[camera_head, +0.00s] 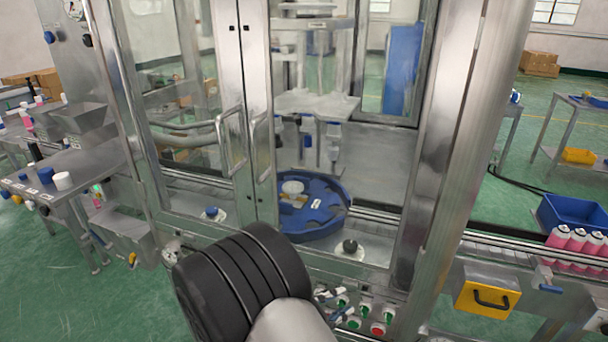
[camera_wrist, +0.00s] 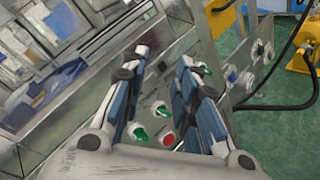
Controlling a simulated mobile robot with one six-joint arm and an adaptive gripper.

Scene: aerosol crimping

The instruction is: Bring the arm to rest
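My arm (camera_head: 238,285) reaches in from the bottom of the head view, with its black ribbed joint in front of the crimping machine. My gripper (camera_wrist: 161,66) is open and empty in the wrist view, its two blue-padded fingers well apart. Past the fingers is the machine's control panel, with green knobs (camera_wrist: 141,134) and a red button (camera_wrist: 168,139). In the head view only small parts of my gripper (camera_head: 330,296) show beside the panel, the rest hidden by my arm. The red button also shows there (camera_head: 377,329). I cannot tell whether the fingers touch the panel.
The machine's doors (camera_head: 245,120) stand behind my arm, with a blue round turntable (camera_head: 325,222) inside. At right are a conveyor with pink cans (camera_head: 575,240), a blue crate (camera_head: 570,215) and a yellow box (camera_head: 487,298). A side table (camera_head: 70,165) stands at left.

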